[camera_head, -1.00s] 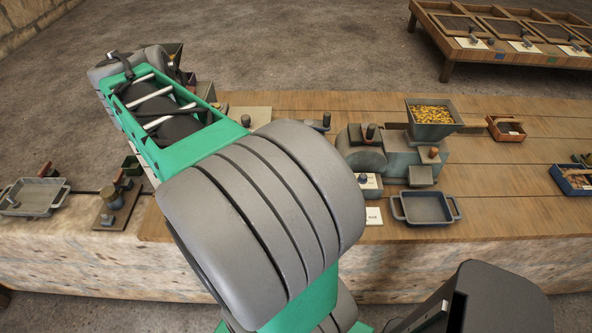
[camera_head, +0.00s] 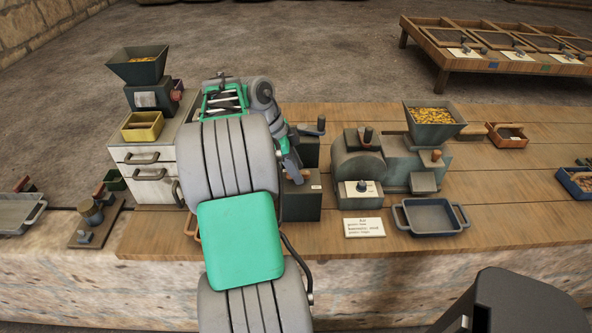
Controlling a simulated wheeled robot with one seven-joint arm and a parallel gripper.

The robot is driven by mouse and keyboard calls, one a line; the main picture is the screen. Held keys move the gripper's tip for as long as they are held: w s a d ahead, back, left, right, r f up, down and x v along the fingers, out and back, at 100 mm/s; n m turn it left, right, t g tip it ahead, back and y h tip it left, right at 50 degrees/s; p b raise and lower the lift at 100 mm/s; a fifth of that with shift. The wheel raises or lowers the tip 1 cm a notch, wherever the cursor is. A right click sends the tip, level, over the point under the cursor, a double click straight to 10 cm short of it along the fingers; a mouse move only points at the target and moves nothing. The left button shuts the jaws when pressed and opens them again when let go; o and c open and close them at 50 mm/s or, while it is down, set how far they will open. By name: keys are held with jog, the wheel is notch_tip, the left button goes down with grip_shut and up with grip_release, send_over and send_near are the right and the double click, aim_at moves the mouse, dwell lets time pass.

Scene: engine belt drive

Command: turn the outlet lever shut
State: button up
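My arm reaches over the bench, and its wrist bends down at a dark block machine (camera_head: 300,208) left of centre. My gripper (camera_head: 292,165) points down beside that block. Its fingers are small and partly hidden, so I cannot tell whether they are open. A short brown handle (camera_head: 299,177) sits on the block close to the gripper; contact is unclear. On the grey machine (camera_head: 397,165) to the right, a brown-knobbed lever (camera_head: 436,156) stands above the spout block, and a dark red handle (camera_head: 367,136) stands on its drum. No label shows which is the outlet lever.
A blue-grey tray (camera_head: 432,217) stands in front of the grey machine, under a hopper of yellow grain (camera_head: 431,113). A white card (camera_head: 364,227) lies nearby. A drawer cabinet (camera_head: 143,160) with another hopper (camera_head: 138,65) stands left. The bench's right part has free room.

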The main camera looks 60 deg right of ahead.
jog(key=shift+c, duration=0.3)
grip_shut()
jog(key=shift+n+b, duration=0.3)
jog(key=n+h+b, duration=0.1)
jog(key=n+b, duration=0.1)
jog(key=n, duration=0.1)
jog(key=shift+a+f+t+b, duration=0.1)
jog(key=shift+f+t+b, duration=0.05)
jog(key=shift+t+b, duration=0.2)
jog(key=n+t+b, duration=0.1)
jog(key=n, duration=0.2)
jog(key=n+t+h+b, duration=0.1)
jog(key=n+b, duration=0.1)
jog(key=shift+s+n, duration=0.2)
jog(key=shift+n, duration=0.2)
jog(key=n+t+b, duration=0.1)
jog(key=n, duration=0.1)
jog(key=n+t+b, duration=0.1)
jog(key=n, duration=0.1)
jog(key=shift+s+n+h+b, duration=0.15)
jog(key=shift+n+h+b, duration=0.15)
jog(key=shift+b, duration=0.1)
jog(key=shift+n+t, duration=0.65)
jog(key=shift+n, duration=1.25)
jog(key=shift+y, duration=0.4)
